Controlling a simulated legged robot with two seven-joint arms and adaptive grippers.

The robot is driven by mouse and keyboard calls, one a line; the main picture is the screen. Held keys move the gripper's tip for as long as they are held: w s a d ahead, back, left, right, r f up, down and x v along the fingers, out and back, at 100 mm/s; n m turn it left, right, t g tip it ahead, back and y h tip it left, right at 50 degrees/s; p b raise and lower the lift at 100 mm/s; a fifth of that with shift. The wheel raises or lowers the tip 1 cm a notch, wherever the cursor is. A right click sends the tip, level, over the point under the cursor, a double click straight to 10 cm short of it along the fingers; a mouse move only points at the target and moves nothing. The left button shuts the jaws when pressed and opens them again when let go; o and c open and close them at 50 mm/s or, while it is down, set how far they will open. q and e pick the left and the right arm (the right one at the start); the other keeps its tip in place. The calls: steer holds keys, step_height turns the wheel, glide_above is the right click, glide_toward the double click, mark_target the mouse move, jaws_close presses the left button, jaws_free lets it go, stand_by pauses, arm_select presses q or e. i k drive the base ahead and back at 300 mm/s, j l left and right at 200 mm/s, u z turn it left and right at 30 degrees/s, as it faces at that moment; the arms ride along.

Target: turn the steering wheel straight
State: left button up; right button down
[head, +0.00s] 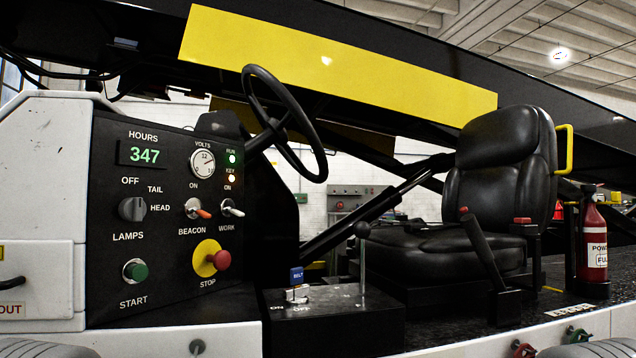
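The black steering wheel (313,128) stands on its column (264,138) behind the control panel, in the upper middle of the head view. Its rim is steeply tilted and seen nearly side-on as a narrow oval. A spoke runs from the hub toward the rim. The angle to which the wheel is turned is hard to judge from this side. No gripper shows in the head view, and nothing touches the wheel.
The control panel (170,215) with knobs and switches stands left of the wheel. A black seat (455,225), levers (480,250), a belt switch box (335,320) and a red extinguisher (592,250) are to the right. The dark boom (400,45) slopes overhead, close above the wheel.

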mark_target(295, 110)
steer(key=i+l+u, duration=0.15)
steer(key=l, duration=0.25)
steer(key=i+l+u, duration=0.2)
steer(key=l, duration=0.2)
steer(key=l+u, duration=0.15)
steer(key=l, duration=0.25)
